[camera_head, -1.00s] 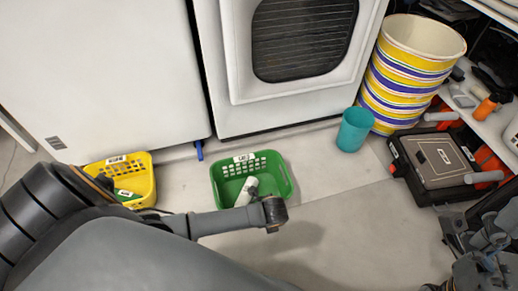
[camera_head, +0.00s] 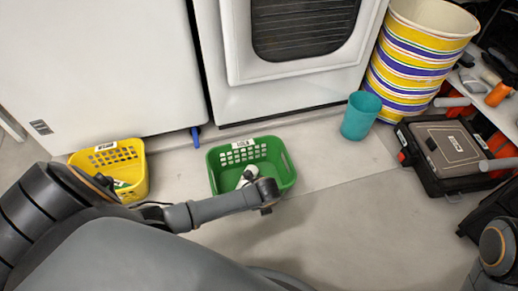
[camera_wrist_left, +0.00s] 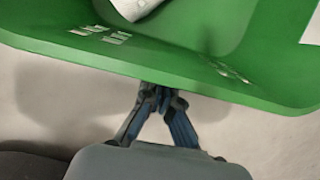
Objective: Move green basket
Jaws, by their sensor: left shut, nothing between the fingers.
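The green basket (camera_head: 240,158) stands on the floor in front of the white appliance. It has a white label on its back rim and a white item (camera_head: 248,174) inside. My left arm reaches in from the left, and its end covers part of the basket's front edge in the head view. In the left wrist view my left gripper (camera_wrist_left: 160,94) is shut and empty, its tips right by the edge of the basket (camera_wrist_left: 205,65). I cannot tell whether they touch it. My right gripper is not in view.
A yellow basket (camera_head: 135,170) stands to the left. A teal cup (camera_head: 360,117), a tall striped bucket (camera_head: 415,60) and a black case (camera_head: 452,152) stand to the right. White appliances (camera_head: 290,85) close off the back. The floor right of the green basket is clear.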

